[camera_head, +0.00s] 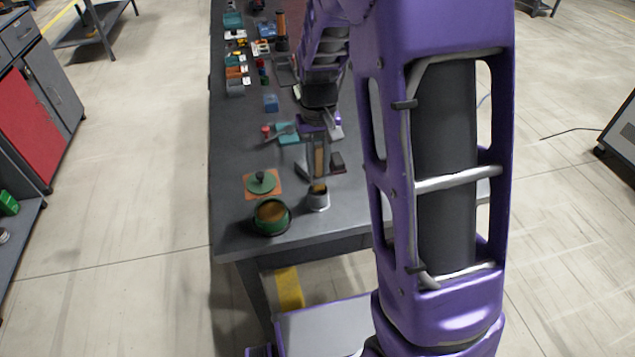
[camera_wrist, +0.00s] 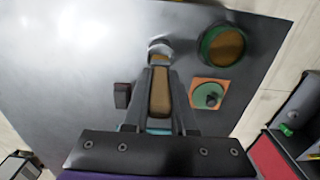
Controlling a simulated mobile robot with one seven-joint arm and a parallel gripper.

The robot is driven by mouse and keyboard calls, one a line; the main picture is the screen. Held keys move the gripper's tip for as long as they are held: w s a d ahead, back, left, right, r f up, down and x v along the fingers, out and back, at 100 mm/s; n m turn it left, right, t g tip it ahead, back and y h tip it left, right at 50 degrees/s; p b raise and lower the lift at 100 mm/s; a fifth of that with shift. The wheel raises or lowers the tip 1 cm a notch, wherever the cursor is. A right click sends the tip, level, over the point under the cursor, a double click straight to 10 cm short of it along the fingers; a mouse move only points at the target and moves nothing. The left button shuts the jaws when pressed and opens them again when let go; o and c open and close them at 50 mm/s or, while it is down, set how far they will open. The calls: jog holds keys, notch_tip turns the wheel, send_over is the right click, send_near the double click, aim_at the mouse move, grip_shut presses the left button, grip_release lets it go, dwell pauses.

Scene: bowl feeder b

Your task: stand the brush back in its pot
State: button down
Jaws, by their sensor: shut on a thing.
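The brush (camera_head: 320,158), a tan strip, stands nearly upright between the fingers of my gripper (camera_head: 319,150). In the wrist view the brush (camera_wrist: 160,95) lies between the two dark fingers of my gripper (camera_wrist: 160,80), which is shut on it. The small grey pot (camera_head: 318,203) is straight below, near the table's front edge. In the wrist view the pot (camera_wrist: 158,45) is just beyond the fingertips. The brush's lower end shows at the pot's mouth. How deep it reaches is hidden.
A green bowl (camera_head: 272,217) with orange-brown contents stands left of the pot. A green knobbed lid (camera_head: 261,182) lies on an orange square behind it. A dark block (camera_head: 338,162) is close on the right. Several small objects crowd the table's far end.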

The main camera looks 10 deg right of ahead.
aim_at(318, 146)
jog(key=shift+f, duration=2.25)
jog(key=shift+f+b, duration=0.25)
jog(key=shift+b, duration=0.15)
jog(key=c, duration=0.7)
grip_release()
jog(key=shift+r, duration=0.15)
notch_tip(318, 146, up, 12)
jog(key=shift+r+p, duration=0.1)
jog(key=shift+p, duration=0.8)
